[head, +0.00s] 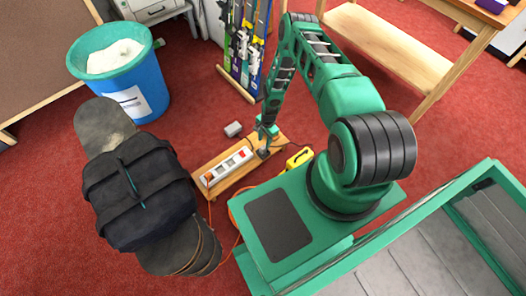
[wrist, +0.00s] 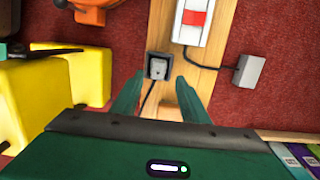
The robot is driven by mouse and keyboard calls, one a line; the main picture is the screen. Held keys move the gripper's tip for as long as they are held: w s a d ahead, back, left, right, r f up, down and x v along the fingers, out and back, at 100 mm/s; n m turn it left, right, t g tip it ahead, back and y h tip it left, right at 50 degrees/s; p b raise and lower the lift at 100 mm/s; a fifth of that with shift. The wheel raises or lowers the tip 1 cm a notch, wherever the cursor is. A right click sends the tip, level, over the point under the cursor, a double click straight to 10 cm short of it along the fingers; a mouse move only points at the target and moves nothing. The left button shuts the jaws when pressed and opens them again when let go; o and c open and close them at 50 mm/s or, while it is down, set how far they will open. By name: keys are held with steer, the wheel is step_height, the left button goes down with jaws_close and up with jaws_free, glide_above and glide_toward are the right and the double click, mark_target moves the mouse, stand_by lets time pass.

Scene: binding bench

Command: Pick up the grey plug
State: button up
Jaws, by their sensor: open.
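The grey plug (wrist: 157,65), with a dark cable trailing from it, lies on a wooden board (wrist: 205,80) in the wrist view. My gripper (wrist: 157,88) is open. Its two green fingers point at the plug, one to each side of its line, and the plug shows just beyond the fingertips. Nothing is held. In the head view my gripper (head: 265,138) hangs low over the right end of the board (head: 222,189). The plug (head: 263,153) shows there as a small dark shape, partly hard to tell from the fingers.
A white power strip (head: 228,167) with red parts lies on the board. A small grey box (head: 233,129) sits on the red carpet beside it. A yellow object (head: 299,158) stands close right. A black bag (head: 138,190) and blue bin (head: 130,85) are left.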

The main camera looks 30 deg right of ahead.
mark_target(263, 147)
steer(key=shift+s+a+f, duration=0.1)
steer(key=shift+a+f, duration=0.05)
steer(key=shift+f, duration=1)
steer(key=shift+s+a+f, duration=0.1)
steer(key=shift+a+f, duration=0.05)
steer(key=shift+f, duration=0.95)
steer(key=shift+a+f, duration=0.15)
steer(key=shift+f, duration=1)
steer(key=shift+c, duration=0.3)
steer(key=c, duration=0.7)
